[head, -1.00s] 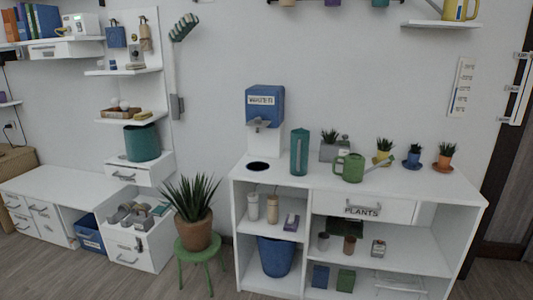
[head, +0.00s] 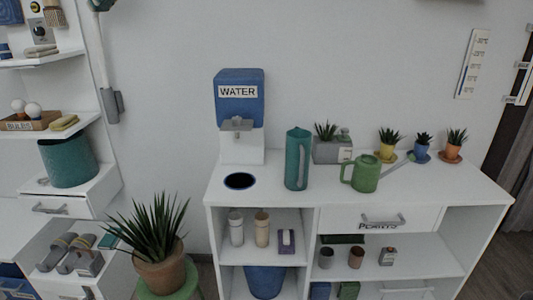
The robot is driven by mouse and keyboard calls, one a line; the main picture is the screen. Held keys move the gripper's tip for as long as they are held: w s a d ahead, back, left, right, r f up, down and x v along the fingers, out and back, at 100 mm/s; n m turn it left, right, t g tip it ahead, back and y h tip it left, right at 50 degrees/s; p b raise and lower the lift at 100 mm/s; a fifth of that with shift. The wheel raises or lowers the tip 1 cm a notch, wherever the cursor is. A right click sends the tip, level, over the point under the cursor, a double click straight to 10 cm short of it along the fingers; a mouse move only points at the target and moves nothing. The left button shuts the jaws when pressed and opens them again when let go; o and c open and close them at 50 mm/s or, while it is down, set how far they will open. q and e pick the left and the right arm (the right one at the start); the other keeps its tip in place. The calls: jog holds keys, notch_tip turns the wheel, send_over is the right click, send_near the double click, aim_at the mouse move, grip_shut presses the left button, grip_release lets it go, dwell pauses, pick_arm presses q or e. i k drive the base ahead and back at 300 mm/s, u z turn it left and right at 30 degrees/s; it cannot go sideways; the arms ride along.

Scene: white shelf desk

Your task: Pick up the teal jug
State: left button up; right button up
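The teal jug (head: 297,160) is tall and stands upright on the white shelf desk's top (head: 335,184). It is right of the blue water dispenser (head: 239,100) and left of the green watering can (head: 363,174). Its whole front is visible. Neither of my grippers shows in the head view.
A grey planter (head: 332,150) stands close behind the jug's right side. Small potted plants line the back right. A large potted plant (head: 158,250) stands on a green stool at the desk's left.

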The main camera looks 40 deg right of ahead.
aim_at(298, 141)
jog(key=z, duration=0.6)
jog(key=i, duration=1.1)
jog(key=z, duration=1.1)
jog(key=i, duration=0.2)
jog(key=z, duration=0.2)
